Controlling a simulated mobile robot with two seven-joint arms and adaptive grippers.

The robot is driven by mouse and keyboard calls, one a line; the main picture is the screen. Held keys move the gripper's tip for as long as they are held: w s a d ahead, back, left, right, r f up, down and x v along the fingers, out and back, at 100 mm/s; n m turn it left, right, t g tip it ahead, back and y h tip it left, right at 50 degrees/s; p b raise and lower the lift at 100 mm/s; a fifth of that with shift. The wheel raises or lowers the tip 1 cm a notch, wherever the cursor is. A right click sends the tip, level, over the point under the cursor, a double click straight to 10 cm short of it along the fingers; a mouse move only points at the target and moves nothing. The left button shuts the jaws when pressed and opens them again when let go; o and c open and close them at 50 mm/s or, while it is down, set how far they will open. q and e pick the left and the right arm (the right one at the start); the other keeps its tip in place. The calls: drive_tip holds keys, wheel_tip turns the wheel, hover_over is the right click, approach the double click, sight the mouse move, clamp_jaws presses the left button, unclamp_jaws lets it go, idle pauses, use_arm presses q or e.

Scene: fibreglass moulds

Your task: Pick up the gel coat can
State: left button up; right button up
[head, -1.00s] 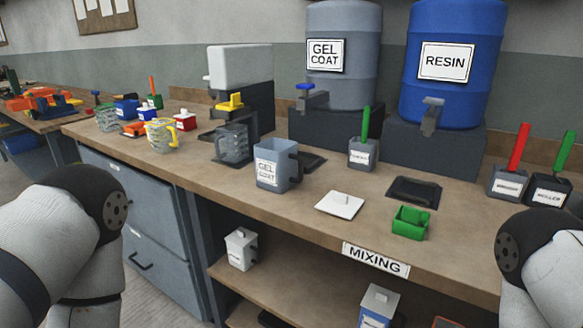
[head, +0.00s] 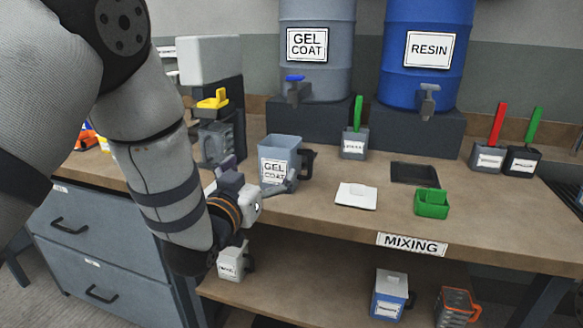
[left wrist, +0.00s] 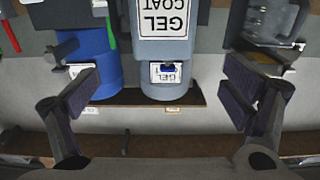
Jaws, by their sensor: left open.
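The gel coat can (head: 279,150) is a grey-blue open-topped jug with a white GEL COAT label and a dark handle on its right. It stands upright on the bench. My left gripper (head: 259,178) is at the bench's front edge, just in front of the can, with its fingers spread and pointing towards it. Part of the can's lower side is hidden by the fingers. In the left wrist view, which is upside down, the can (left wrist: 185,45) is at the top centre, between the open fingers (left wrist: 160,88) across the picture, with nothing held. My right gripper is out of view.
The grey gel coat drum (head: 327,75) and blue resin drum (head: 400,85) stand on dark blocks behind. A white dispenser (head: 209,62) is left of the can. A white square (head: 356,195) and green tray (head: 431,202) lie to the right. A shelf (head: 310,285) is below.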

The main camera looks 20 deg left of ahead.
sight(274, 152)
use_arm(q)
drive_tip(key=w+b, duration=0.1)
drive_tip(key=w, duration=0.9)
drive_tip(key=shift+w, duration=0.3)
drive_tip(key=shift+r, duration=0.1)
drive_tip(key=shift+c, duration=0.5)
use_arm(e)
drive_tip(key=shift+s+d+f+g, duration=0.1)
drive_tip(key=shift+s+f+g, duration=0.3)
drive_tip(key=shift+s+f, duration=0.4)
use_arm(q)
drive_tip(key=shift+s, duration=0.1)
drive_tip(key=c, duration=1.8)
drive_tip(key=shift+r, duration=0.1)
drive_tip(key=shift+c, duration=0.6)
